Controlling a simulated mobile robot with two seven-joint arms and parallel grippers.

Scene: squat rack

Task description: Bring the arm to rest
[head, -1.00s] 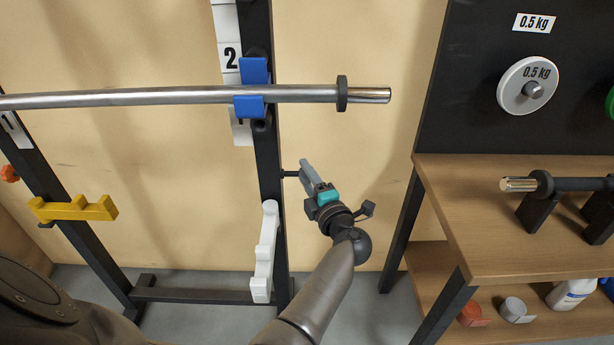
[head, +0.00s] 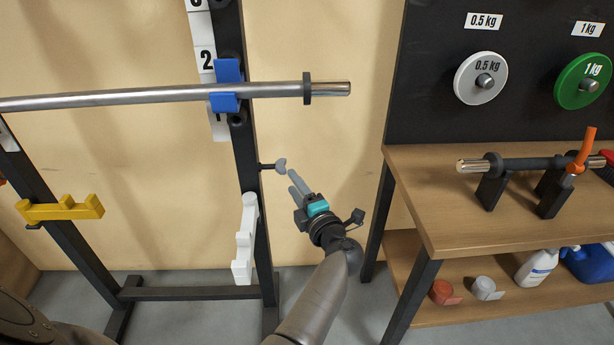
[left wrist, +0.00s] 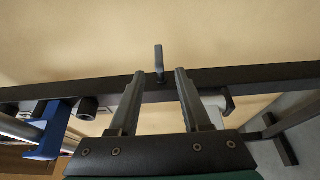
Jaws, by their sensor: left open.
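My left gripper (head: 295,183) is in the middle of the head view, to the right of the rack's dark upright (head: 243,150). It is open and empty. Its two grey fingers also show in the left wrist view (left wrist: 159,80), spread apart. A dark pin with a grey T-shaped handle (head: 281,165) sticks out of the upright, just beyond and left of the fingertips. In the left wrist view the handle (left wrist: 159,58) shows beyond the gap between the fingers, apart from them. My right gripper is not in view.
A steel bar (head: 150,97) rests in a blue hook (head: 226,88) above the gripper. A white holder (head: 246,240) is low on the upright; a yellow holder (head: 60,209) is at left. A wooden shelf bench (head: 430,190) stands at right, carrying a short bar (head: 530,163).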

